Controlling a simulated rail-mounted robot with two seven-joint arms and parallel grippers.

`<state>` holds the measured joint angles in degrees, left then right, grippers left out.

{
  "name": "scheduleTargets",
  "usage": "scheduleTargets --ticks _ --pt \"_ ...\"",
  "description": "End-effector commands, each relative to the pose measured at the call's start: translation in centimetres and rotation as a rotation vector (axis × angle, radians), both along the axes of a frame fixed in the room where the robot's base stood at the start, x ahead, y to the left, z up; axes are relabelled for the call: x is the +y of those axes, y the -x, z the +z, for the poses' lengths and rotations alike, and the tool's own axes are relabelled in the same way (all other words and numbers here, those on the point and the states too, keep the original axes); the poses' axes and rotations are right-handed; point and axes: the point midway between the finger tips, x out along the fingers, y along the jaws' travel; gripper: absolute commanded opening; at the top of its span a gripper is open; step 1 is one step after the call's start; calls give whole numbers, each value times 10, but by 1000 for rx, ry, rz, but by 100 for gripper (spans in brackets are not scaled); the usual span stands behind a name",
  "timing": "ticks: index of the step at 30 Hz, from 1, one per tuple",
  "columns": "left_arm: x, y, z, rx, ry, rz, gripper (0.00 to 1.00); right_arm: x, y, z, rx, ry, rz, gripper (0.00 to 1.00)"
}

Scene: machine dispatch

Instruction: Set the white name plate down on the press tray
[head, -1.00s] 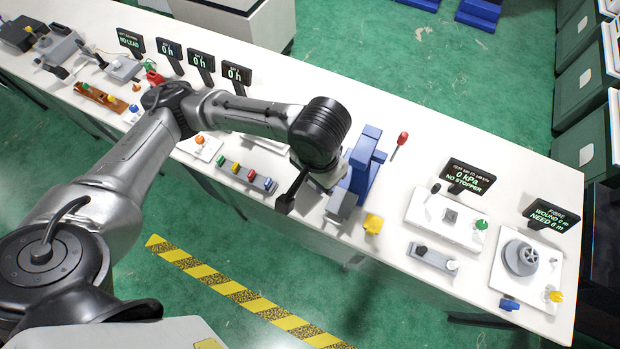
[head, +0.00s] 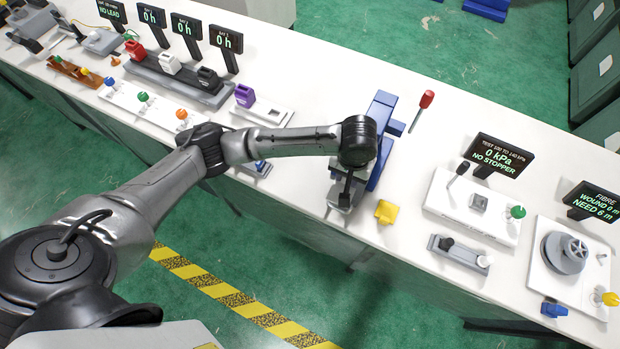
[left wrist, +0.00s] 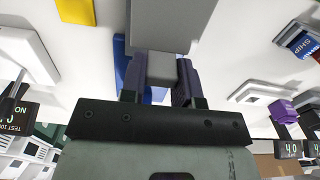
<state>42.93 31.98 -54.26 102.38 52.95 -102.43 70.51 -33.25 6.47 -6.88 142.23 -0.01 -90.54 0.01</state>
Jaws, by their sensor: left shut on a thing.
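My left gripper (head: 344,194) is over the grey press tray (head: 336,203) at the front of the blue press (head: 382,115). In the left wrist view the fingers (left wrist: 161,85) are shut on a small flat-faced piece, the white name plate (left wrist: 162,69), which looks grey in shadow. A large grey block (left wrist: 172,24), seemingly the tray, lies just beyond the fingertips. I cannot tell whether the plate touches it. In the head view the arm and gripper hide the plate and part of the tray. My right gripper is not in view.
A yellow block (head: 385,212) stands right of the tray near the bench edge. A white test fixture (head: 470,210) is farther right. A purple piece (head: 244,96) and a white holder (head: 262,112) are to the left.

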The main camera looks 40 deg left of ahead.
Motion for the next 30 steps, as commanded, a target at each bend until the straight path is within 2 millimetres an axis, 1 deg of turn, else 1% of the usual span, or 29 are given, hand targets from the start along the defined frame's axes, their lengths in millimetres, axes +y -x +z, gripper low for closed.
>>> scheduleTargets --ticks 1,3,5,8,18,21,25,30 --pt "5 -6 -4 1 0 10 6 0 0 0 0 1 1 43" --pt "8 -13 -6 0 0 11 6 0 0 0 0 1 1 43" --pt "10 -17 -7 0 0 -2 6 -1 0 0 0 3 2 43" --pt "19 -18 -14 1 -2 -24 6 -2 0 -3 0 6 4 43" --pt "87 -19 -55 2 -3 -30 6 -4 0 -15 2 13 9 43" --pt "103 -19 -64 2 -2 -32 6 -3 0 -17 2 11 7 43" --pt "116 -20 -72 0 -1 -33 6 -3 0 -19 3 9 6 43" --pt "124 -20 -76 0 0 -35 6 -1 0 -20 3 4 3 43"
